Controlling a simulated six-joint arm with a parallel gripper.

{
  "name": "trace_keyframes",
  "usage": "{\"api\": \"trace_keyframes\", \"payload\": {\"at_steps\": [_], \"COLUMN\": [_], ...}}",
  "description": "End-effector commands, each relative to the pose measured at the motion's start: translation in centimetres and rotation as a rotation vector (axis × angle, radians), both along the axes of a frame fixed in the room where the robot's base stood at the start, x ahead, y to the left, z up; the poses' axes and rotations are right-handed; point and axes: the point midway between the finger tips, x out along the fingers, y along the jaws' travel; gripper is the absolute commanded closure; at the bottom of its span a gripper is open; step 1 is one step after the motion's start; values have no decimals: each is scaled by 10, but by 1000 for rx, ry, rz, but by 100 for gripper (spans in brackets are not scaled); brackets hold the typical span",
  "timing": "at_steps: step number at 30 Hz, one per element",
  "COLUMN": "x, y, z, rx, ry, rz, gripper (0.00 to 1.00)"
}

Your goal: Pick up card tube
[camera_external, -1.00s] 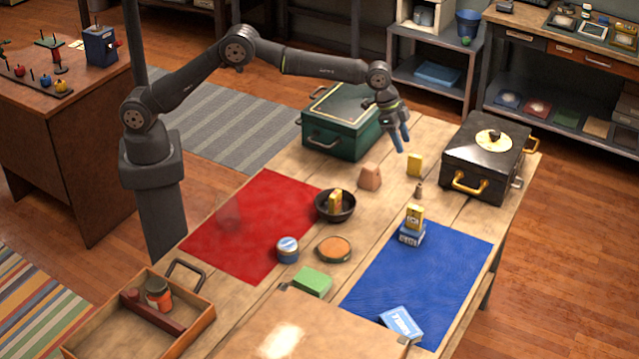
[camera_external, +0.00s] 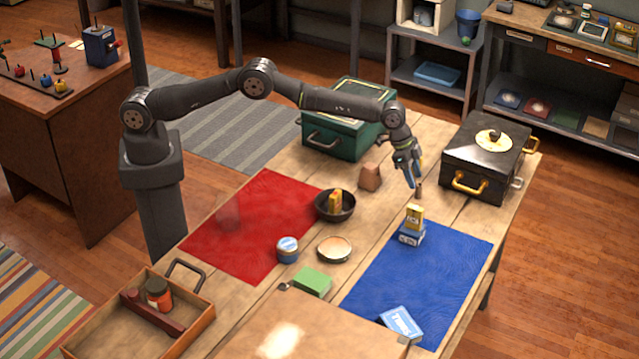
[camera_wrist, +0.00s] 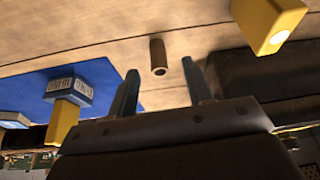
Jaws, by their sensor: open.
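The card tube is a small brown hollow cylinder (camera_wrist: 158,57). In the wrist view it shows between my two fingers and past their tips, with its round open end towards the camera. My gripper (camera_wrist: 160,66) is open, with a finger on each side of the tube in that view and nothing held. In the external view my gripper (camera_external: 413,184) points down over the right side of the table, and its tips overlap the small tube (camera_external: 419,190). I cannot tell whether a finger touches it.
A yellow block (camera_wrist: 268,22) is close by. A yellow-and-blue box stack (camera_external: 412,225) stands on the blue mat (camera_external: 445,270). The black case (camera_external: 484,160) is to the right, the green case (camera_external: 345,120) behind.

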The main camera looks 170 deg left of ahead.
Motion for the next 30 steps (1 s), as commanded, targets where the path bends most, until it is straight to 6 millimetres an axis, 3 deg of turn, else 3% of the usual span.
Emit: {"api": "trace_keyframes", "payload": {"at_steps": [11, 22, 29, 30], "x": [13, 14, 14, 14], "y": [12, 14, 13, 14], "z": [-37, -41, -41, -41], "rx": [-1, 0, -1, -1], "ry": [1, 0, 1, 1], "rz": [-1, 0, 0, 0], "gripper": [54, 54, 99, 100]}}
